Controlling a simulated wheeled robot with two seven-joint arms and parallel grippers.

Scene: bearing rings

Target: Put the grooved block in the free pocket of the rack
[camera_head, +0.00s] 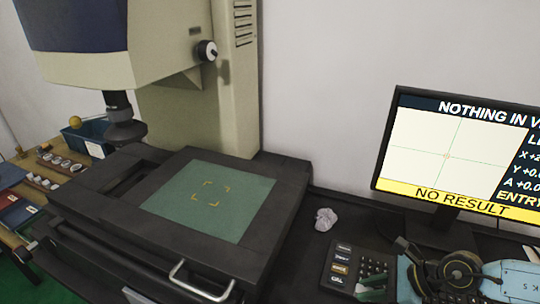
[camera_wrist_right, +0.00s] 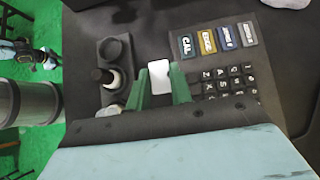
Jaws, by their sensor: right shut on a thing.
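A small pale block (camera_wrist_right: 158,72) with rounded corners sits between the green fingers of my right gripper (camera_wrist_right: 161,88) in the right wrist view. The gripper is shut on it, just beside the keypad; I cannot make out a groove. In the head view my light-blue right gripper body is at the lower right. A dark holder (camera_wrist_right: 129,60) with round places in a row is left of the fingers in the wrist view. One place looks empty and others hold round pieces. I cannot tell whether this is the rack. My left gripper is not in view.
A measuring machine with a green stage plate (camera_head: 212,199) fills the middle. A keypad (camera_head: 357,268), a crumpled paper ball (camera_head: 325,219) and a monitor (camera_head: 455,155) stand right of it. Several small parts and a blue bin (camera_head: 88,140) are at the far left.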

